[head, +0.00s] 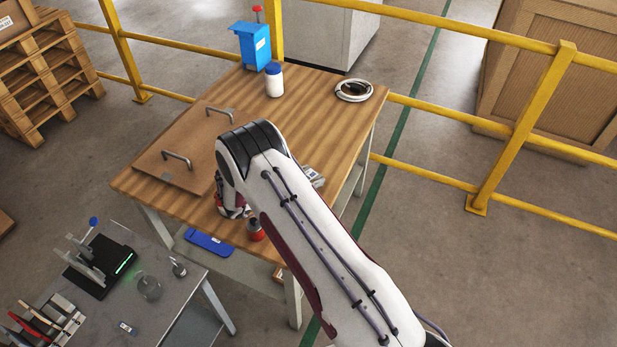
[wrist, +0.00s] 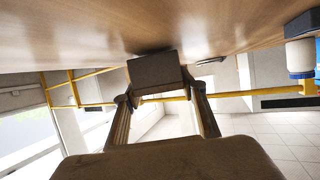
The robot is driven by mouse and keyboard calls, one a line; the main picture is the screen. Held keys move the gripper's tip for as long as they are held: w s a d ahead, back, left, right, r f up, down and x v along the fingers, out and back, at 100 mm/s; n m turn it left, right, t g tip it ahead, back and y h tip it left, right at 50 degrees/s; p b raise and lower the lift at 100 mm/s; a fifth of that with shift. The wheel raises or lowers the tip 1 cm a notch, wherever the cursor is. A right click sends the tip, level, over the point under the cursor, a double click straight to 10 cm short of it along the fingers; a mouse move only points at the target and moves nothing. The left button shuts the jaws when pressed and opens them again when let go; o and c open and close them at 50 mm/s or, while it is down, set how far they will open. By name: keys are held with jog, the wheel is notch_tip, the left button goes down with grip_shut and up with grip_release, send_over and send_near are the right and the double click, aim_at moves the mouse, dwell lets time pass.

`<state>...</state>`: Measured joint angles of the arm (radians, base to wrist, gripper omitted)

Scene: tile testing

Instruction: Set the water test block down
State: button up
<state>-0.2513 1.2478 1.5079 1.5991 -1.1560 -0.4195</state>
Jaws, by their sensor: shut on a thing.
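The water test block (wrist: 155,70) is a grey-brown block between the fingertips of my gripper (wrist: 158,90) in the wrist view. The gripper is shut on it. The wooden table top (wrist: 70,30) fills the upper part of that view, which is turned over. The block's far side is right at the table surface, with a dark shadow beside it. I cannot tell whether it touches. In the head view my arm hides the gripper and the block, over the front part of the wooden table (head: 325,100).
A wooden board (head: 190,140) with two metal handles lies on the left. A blue-capped white bottle (head: 274,80), a blue box (head: 252,45) and a coiled cable (head: 353,90) are at the back. A red-topped item (head: 256,229) is at the front edge. Yellow rails (head: 450,28) run behind.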

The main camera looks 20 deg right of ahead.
jog(key=shift+f, duration=0.25)
jog(key=o, duration=1.4)
jog(key=shift+s+a+r, duration=0.15)
jog(key=shift+a+r, duration=0.15)
jog(key=shift+a, duration=0.15)
jog(key=v, duration=1.1)
jog(key=shift+s, duration=0.1)
